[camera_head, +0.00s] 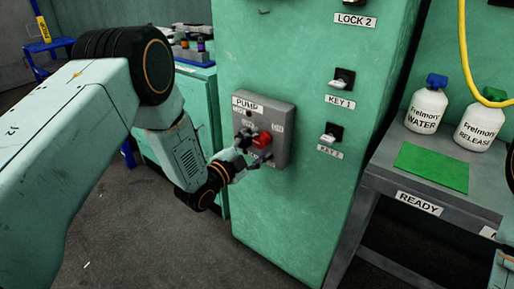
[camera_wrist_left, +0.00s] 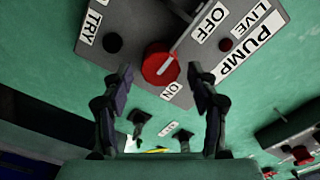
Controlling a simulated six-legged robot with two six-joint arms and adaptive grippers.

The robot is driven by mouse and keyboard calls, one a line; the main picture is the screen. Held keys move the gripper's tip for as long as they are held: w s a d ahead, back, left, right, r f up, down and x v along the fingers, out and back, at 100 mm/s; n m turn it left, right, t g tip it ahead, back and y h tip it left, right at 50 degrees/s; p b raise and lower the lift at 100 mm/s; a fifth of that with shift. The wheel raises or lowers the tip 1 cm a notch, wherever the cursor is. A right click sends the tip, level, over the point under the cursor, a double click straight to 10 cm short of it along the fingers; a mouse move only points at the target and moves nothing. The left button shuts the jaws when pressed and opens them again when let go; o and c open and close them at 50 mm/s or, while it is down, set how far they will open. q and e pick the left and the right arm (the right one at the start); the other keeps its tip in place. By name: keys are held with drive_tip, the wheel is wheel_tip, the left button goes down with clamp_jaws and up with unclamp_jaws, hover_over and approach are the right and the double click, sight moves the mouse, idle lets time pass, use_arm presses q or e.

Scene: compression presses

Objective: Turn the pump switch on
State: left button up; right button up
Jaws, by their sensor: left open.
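The grey pump box (camera_head: 283,112) is mounted on the green cabinet, with a red round switch (camera_head: 262,139) on its face. In the left wrist view the red switch (camera_wrist_left: 158,66) sits between an OFF label (camera_wrist_left: 210,22) and an ON label (camera_wrist_left: 172,91). A thin grey bar runs from the switch toward the upper right, beside OFF. My left gripper (camera_head: 254,152) is open in front of the box. In the wrist view its two fingers (camera_wrist_left: 160,82) stand either side of the switch's lower part, with nothing between them; contact cannot be told. My right gripper is not in view.
Key switches KEY 1 (camera_head: 342,79) and KEY 2 (camera_head: 331,133) stick out right of the box. A grey table (camera_head: 384,172) at right carries a WATER bottle (camera_head: 427,108), a RELEASE bottle (camera_head: 480,130) and a green sheet (camera_head: 432,167). A yellow hose (camera_head: 463,45) hangs above.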

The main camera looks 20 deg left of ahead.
use_arm(q)
drive_tip(key=shift+w+f, duration=0.1)
drive_tip(key=shift+w, duration=0.3)
drive_tip(key=shift+s, duration=0.15)
drive_tip(key=c, duration=0.5)
clamp_jaws()
